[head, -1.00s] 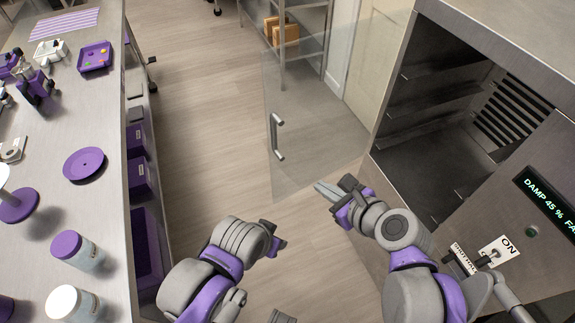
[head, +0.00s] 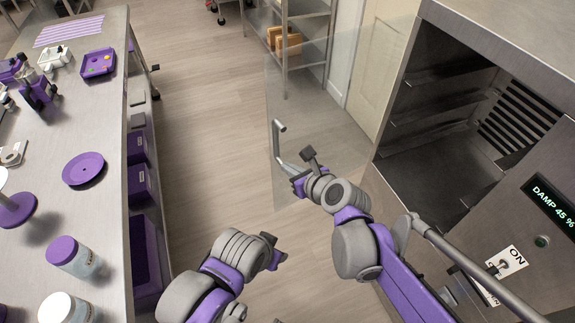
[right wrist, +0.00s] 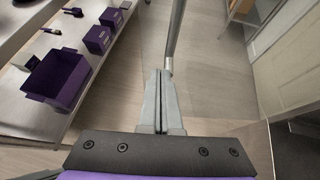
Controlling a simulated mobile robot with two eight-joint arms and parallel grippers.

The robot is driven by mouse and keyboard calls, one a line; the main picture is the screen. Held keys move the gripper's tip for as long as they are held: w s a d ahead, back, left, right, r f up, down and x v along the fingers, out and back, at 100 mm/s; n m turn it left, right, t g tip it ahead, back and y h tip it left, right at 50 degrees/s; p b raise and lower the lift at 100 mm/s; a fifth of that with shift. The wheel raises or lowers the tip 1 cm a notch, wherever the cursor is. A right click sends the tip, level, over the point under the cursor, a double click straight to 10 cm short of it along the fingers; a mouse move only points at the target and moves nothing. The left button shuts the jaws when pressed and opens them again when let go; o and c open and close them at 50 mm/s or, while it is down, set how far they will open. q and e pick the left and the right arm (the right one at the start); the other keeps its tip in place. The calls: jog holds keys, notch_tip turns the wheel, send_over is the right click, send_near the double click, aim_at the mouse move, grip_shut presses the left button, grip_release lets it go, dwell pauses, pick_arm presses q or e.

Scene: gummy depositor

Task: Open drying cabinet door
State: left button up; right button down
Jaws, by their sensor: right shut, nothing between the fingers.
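The drying cabinet (head: 420,205) stands at the right of the head view with its front uncovered and dark shelves showing inside. Its clear glass door (head: 310,100) stands swung out to the left. The door's metal bar handle (head: 277,137) is on its far edge. My right gripper (head: 287,165) is at the handle's lower end. In the right wrist view its fingers (right wrist: 160,80) are shut and empty, with the handle (right wrist: 174,40) just beyond and beside the tips; contact is unclear. My left gripper (head: 278,255) is low in the middle, away from the door; its fingers are unclear.
A steel bench (head: 105,190) with jars, a purple dish (head: 84,168) and trays runs along the left. Purple bins (head: 140,185) sit beneath it. A shelf rack (head: 285,50) stands behind the door. The floor between bench and cabinet is clear.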

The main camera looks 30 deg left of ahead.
jog(key=shift+w+a, duration=0.3)
jog(key=shift+a, duration=0.15)
pick_arm(q)
jog(key=shift+r, duration=0.1)
pick_arm(e)
jog(key=w+a, duration=0.5)
jog(key=a, duration=0.4)
jog(key=shift+w, duration=0.25)
jog(key=shift+d, duration=0.15)
